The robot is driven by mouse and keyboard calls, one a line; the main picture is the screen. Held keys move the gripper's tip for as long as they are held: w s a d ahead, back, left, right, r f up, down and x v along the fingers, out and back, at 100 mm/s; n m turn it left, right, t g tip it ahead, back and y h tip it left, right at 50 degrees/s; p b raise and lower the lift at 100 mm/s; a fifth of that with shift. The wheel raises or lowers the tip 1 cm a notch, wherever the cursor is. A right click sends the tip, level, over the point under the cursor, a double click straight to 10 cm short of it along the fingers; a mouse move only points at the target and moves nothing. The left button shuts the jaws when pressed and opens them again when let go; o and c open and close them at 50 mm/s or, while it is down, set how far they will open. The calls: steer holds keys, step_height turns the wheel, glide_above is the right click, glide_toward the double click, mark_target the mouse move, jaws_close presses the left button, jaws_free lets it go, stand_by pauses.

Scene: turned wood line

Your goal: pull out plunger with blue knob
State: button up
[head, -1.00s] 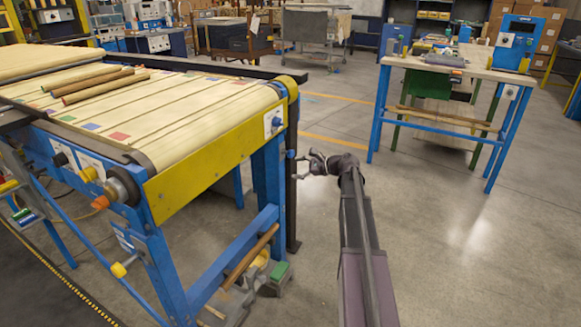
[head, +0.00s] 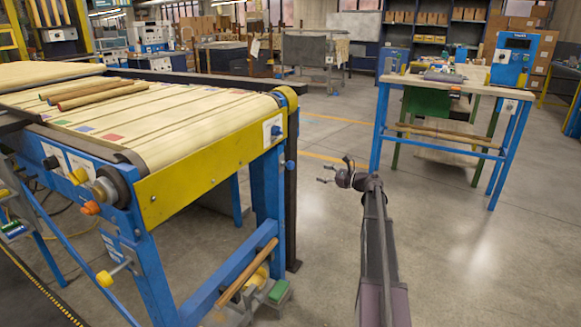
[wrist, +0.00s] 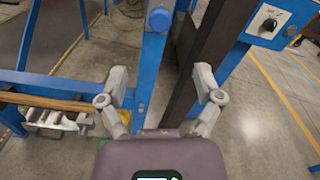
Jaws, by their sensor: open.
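A dark post (wrist: 205,60) stands right beside the blue leg. A yellow-knobbed plunger (head: 105,278) is at lower left. A blue workbench (head: 440,140) stands right; floor between is clear.

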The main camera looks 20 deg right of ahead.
mark_target(293, 165)
steer(key=x, duration=1.3)
steer(key=shift+w+a, duration=0.2)
steer(key=shift+w, duration=0.05)
